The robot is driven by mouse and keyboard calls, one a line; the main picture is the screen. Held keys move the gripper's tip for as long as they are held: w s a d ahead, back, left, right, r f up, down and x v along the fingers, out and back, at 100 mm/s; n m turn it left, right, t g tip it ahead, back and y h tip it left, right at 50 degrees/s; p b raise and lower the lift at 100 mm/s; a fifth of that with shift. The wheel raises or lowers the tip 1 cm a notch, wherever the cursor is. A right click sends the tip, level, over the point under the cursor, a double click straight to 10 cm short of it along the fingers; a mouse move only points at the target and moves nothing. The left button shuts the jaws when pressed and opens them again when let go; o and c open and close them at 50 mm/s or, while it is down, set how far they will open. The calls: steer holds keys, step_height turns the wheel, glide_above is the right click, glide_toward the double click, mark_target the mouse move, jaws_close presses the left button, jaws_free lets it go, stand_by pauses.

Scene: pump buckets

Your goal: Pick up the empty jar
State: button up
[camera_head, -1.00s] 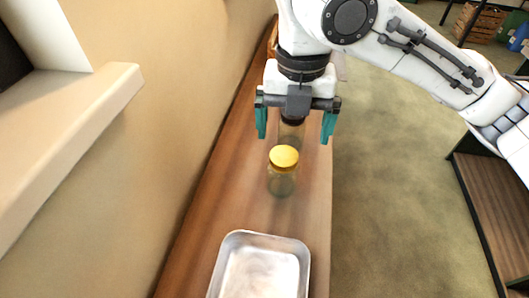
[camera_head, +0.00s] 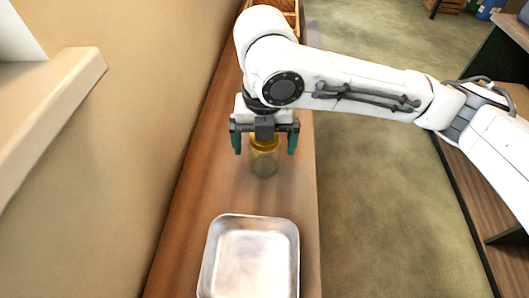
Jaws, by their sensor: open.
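A clear glass jar (camera_head: 264,164) with a yellow lid stands upright on the wooden counter, behind the metal tray. It looks empty. My gripper (camera_head: 264,146) points down over the jar, with its two teal fingers apart, one on each side of the lid. The fingers do not appear to touch the jar. The gripper's palm hides the back part of the lid.
A shallow metal tray (camera_head: 290,262) sits on the wooden counter (camera_head: 190,222), nearer than the jar. A wall and a pale ledge (camera_head: 60,95) run along the left. A wooden crate (camera_head: 290,10) stands at the counter's far end. Open floor lies to the right.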

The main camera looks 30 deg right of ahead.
steer(key=shift+c, duration=0.4)
steer(key=c, duration=1.2)
steer(key=shift+o, duration=0.2)
